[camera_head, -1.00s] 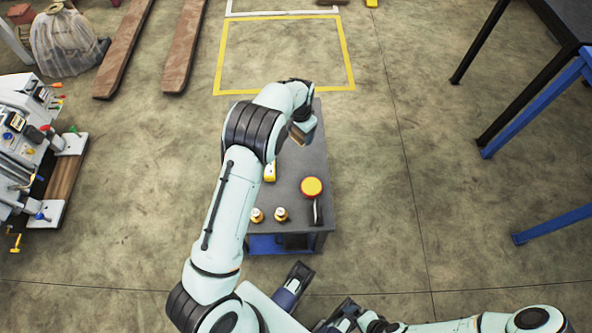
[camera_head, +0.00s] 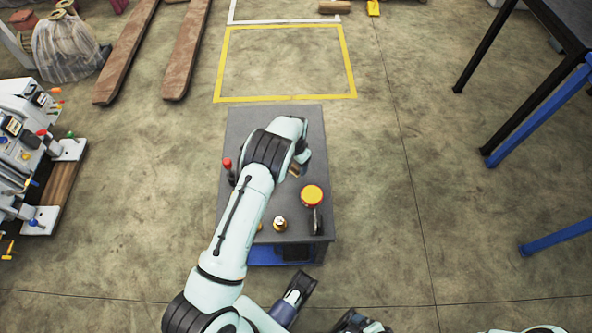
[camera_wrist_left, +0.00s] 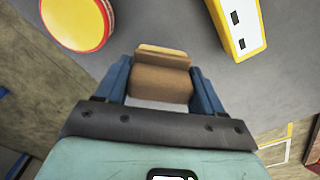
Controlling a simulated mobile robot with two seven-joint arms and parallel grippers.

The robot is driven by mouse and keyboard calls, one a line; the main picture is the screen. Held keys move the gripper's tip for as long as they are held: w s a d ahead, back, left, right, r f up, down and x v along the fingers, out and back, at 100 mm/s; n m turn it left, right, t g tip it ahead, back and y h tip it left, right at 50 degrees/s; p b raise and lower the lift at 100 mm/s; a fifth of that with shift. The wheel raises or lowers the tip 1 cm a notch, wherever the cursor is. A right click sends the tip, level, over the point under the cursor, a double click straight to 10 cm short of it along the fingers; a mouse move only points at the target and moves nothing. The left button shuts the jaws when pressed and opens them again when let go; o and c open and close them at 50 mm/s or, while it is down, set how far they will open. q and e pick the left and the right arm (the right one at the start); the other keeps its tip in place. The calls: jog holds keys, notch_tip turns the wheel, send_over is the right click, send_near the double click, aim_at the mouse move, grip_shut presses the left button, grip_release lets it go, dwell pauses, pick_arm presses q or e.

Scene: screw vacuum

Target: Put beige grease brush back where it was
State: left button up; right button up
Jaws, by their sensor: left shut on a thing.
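My left gripper (camera_head: 297,168) is over the right half of the dark grey table (camera_head: 262,119). In the left wrist view its blue fingers (camera_wrist_left: 163,85) are shut on a brown-beige block, the grease brush (camera_wrist_left: 160,82). Only a small part of the brush (camera_head: 294,171) shows in the head view, under the wrist. The brush seems to be close above or on the tabletop; I cannot tell if it touches. Dark parts at the bottom edge (camera_head: 298,287) may belong to my right gripper; its jaws are not clear.
A round yellow-topped red tin (camera_head: 312,195) stands near the gripper. A yellow device (camera_wrist_left: 236,22) lies on its other side. A red-knobbed tool (camera_head: 228,165) is at the table's left edge. The table's far end is clear.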

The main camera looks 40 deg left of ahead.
aim_at(296, 169)
pick_arm(q)
jog(key=shift+f+b, duration=0.35)
jog(key=shift+f, duration=1.7)
pick_arm(e)
jog(key=shift+w+d+f, duration=0.3)
jog(key=shift+w+f, duration=0.15)
jog(key=shift+w, duration=0.15)
pick_arm(q)
jog(key=shift+f, duration=0.1)
pick_arm(e)
jog(key=shift+f, duration=0.1)
pick_arm(q)
jog(key=o, duration=0.9)
jog(key=shift+o, duration=0.2)
pick_arm(e)
jog(key=shift+w, duration=0.1)
pick_arm(q)
jog(key=shift+r, duration=0.3)
notch_tip(296, 169, up, 12)
jog(key=shift+f+p, duration=0.2)
jog(key=shift+p, duration=0.8)
pick_arm(e)
jog(key=shift+g, duration=0.4)
jog(key=s+r, duration=0.1)
jog(key=s+a+r, duration=0.1)
jog(key=s, duration=0.1)
jog(key=shift+s+a+r, duration=0.2)
jog(key=shift+a+r, duration=0.05)
jog(key=shift+r, duration=0.15)
